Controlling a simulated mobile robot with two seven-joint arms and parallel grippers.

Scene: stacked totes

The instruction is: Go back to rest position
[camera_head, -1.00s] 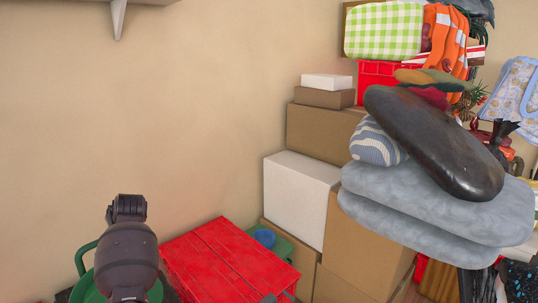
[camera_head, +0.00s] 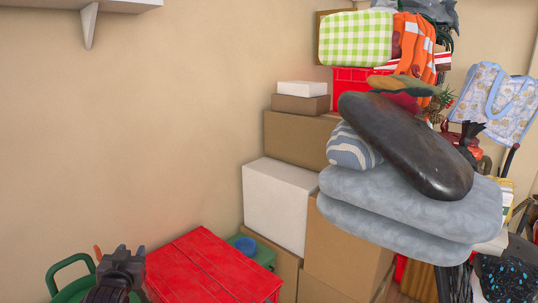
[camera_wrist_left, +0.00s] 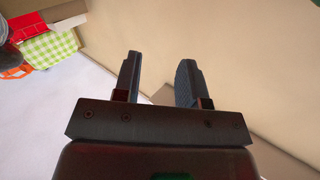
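My left gripper (camera_wrist_left: 158,80) shows in the left wrist view with its two fingers apart and nothing between them. In the head view a dark part of my left arm stands at the bottom left, in front of a green object with a handle (camera_head: 68,265) and left of a red tote lid (camera_head: 215,268). The fingertips are hard to make out there. My right gripper is not in view.
Cardboard boxes (camera_head: 295,138) and a white box (camera_head: 278,205) are stacked right of the red lid. Grey cushions (camera_head: 400,200) and a black bag-like object (camera_head: 405,145) lie piled at right. A shelf (camera_head: 125,5) juts from the wall at top left. The wall area is clear.

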